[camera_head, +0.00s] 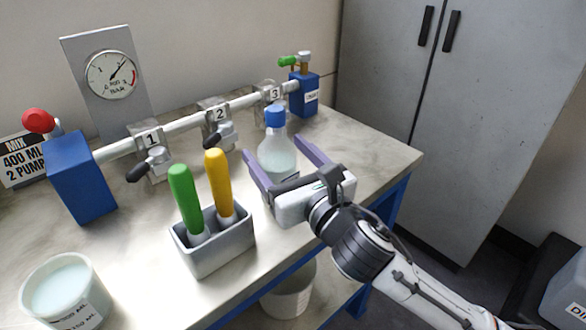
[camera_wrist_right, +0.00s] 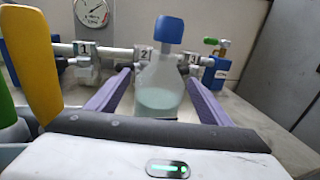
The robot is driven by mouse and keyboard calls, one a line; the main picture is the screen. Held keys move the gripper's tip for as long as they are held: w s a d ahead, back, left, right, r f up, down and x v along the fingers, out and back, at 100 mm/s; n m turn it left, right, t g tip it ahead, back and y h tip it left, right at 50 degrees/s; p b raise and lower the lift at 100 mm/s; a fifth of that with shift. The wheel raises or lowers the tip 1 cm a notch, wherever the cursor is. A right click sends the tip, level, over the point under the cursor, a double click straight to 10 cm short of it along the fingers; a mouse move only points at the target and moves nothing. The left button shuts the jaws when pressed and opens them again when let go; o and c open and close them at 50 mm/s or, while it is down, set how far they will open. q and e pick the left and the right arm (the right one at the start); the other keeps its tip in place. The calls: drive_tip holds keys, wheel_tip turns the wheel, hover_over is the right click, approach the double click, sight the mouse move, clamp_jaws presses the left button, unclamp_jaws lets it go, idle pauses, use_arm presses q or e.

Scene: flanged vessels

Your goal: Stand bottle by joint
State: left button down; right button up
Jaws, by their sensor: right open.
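A clear bottle (camera_head: 277,158) with a blue cap and pale liquid stands upright on the bench, in front of joint 3 (camera_head: 271,94) on the pipe. My right gripper (camera_head: 279,146) is open, with its purple fingers on either side of the bottle. In the right wrist view the bottle (camera_wrist_right: 158,88) stands between the two fingers (camera_wrist_right: 160,80), with no clear contact. Joint 1 (camera_head: 151,152) and joint 2 (camera_head: 219,120) sit further left along the pipe. My left gripper is not in view.
A grey holder (camera_head: 213,246) with a green and a yellow handled tool stands left of my right gripper. A beaker of pale liquid (camera_head: 66,296) is at the front left. Blue blocks (camera_head: 80,178) carry the pipe, and a gauge panel (camera_head: 108,80) stands behind. Bench right of the gripper is clear.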

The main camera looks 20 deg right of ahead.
drive_tip(key=s, duration=0.5)
drive_tip(key=s+d, duration=0.1)
drive_tip(key=s, duration=0.1)
drive_tip(key=shift+s+f, duration=0.15)
drive_tip(key=shift+s, duration=0.2)
use_arm(q)
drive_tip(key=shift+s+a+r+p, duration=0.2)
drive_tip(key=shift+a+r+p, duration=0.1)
drive_tip(key=shift+p, duration=0.55)
use_arm(e)
drive_tip(key=shift+s+d, duration=0.2)
drive_tip(key=shift+s, duration=1.6)
